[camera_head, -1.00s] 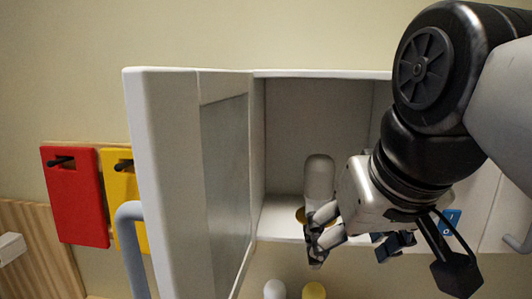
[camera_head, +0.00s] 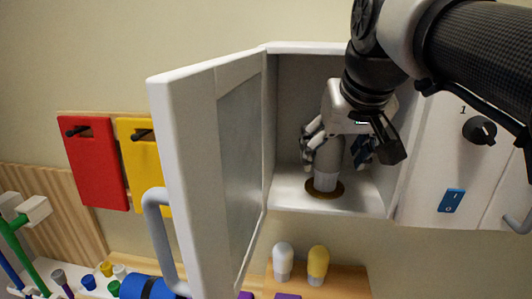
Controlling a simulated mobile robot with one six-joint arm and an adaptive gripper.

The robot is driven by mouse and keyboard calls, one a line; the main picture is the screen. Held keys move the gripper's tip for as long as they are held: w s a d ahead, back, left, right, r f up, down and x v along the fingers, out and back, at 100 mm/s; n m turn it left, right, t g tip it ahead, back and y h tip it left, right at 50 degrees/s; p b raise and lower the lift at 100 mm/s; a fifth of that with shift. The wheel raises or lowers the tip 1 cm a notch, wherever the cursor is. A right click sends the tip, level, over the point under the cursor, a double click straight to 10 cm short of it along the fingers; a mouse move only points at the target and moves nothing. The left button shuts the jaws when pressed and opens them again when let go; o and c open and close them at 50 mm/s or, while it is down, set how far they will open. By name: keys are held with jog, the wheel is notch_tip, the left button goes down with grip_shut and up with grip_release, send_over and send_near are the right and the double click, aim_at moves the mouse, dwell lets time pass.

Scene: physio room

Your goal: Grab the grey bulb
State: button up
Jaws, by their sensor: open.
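The grey bulb (camera_head: 327,163) stands upright inside the open wall cabinet (camera_head: 290,195), its pale base on a round brown-gold spot (camera_head: 341,190) on the cabinet floor. My gripper (camera_head: 338,158) is inside the cabinet mouth, open, with one finger on each side of the bulb. The gripper's palm hides the bulb's top. I cannot tell whether the fingers touch the bulb.
The cabinet door (camera_head: 190,150) stands open at left with a grey handle (camera_head: 155,225). A white bulb (camera_head: 283,261) and a yellow bulb (camera_head: 318,264) stand on the wooden surface below. A panel with a knob (camera_head: 480,130) and blue switch (camera_head: 451,200) is at right.

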aim_at(327, 164)
jog(key=x, duration=0.5)
jog(key=shift+w, duration=0.25)
jog(key=shift+c, duration=0.5)
jog(key=c, duration=1.2)
jog(key=shift+c, duration=0.3)
jog(key=shift+r, duration=0.1)
